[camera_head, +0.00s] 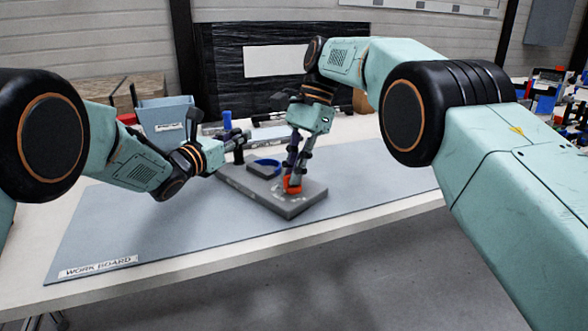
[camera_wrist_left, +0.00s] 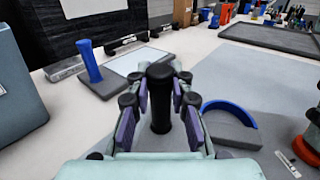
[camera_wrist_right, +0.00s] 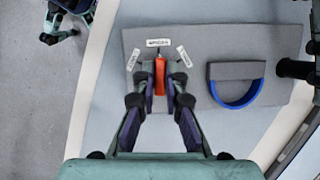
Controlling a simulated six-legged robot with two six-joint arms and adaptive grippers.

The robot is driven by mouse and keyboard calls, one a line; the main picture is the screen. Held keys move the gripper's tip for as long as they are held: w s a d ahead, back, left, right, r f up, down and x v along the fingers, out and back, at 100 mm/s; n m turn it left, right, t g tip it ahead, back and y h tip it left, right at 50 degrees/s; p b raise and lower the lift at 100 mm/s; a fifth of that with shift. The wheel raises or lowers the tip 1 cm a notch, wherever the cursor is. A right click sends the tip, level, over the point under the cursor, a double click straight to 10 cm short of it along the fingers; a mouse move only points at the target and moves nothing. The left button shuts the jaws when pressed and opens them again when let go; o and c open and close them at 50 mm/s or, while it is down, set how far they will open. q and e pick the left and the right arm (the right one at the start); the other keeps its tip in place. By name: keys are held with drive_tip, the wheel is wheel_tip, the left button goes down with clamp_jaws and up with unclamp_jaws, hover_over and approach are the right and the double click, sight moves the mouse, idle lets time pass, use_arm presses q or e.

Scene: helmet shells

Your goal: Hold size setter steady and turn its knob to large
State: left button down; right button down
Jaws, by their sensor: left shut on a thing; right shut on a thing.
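The size setter is a flat grey plate (camera_head: 308,198) on the work mat. An upright black post (camera_wrist_left: 161,115) stands at its far left end in the head view. My left gripper (camera_head: 238,141) is shut around the post. A red-orange knob (camera_wrist_right: 160,76) sits at the plate's other end. My right gripper (camera_head: 292,178) comes down from above and is shut on the knob. In the right wrist view the knob's bar lines up with the middle (camera_wrist_right: 158,43) of three white labels, whose words are hard to read. Between post and knob is a grey block with a blue arc (camera_wrist_right: 238,103).
The blue-grey mat (camera_head: 120,225) is mostly bare left and in front of the plate. A grey-blue bin (camera_head: 165,118) stands behind at left. A blue cylinder (camera_wrist_left: 89,62) stands on a small grey base behind the post. Colourful items (camera_head: 548,90) stand at far right.

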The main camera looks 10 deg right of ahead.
drive_tip(key=c, duration=1.4)
unclamp_jaws()
